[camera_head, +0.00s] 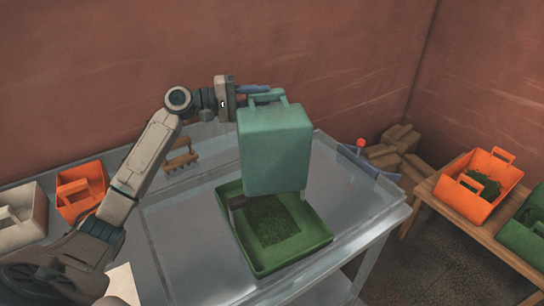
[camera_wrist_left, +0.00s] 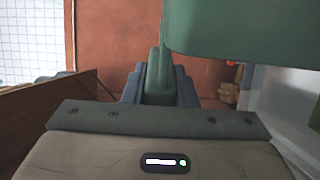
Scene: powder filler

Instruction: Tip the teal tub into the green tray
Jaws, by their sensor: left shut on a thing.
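The teal tub (camera_head: 275,150) hangs above the green tray (camera_head: 319,238), with a broad flat face toward the head camera. It looks turned from upright; its opening and any contents inside are hidden. My left gripper (camera_head: 256,89) is shut on the tub's handle at its top end. In the left wrist view, the fingers (camera_wrist_left: 158,88) close around the teal handle, and the tub (camera_wrist_left: 240,30) fills the upper right. The tray lies on the grey table and holds a patch of dark green grainy material (camera_head: 272,222). The tub hides the tray's far part. My right gripper is out of view.
The grey table (camera_head: 345,205) has bare surface right of the tray. A brown handled thing (camera_head: 180,160) lies at its back left. Orange (camera_head: 80,190) and white tubs (camera_head: 22,215) stand left. A wooden bench at right holds an orange tub (camera_head: 480,182) and a green tub (camera_head: 525,228).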

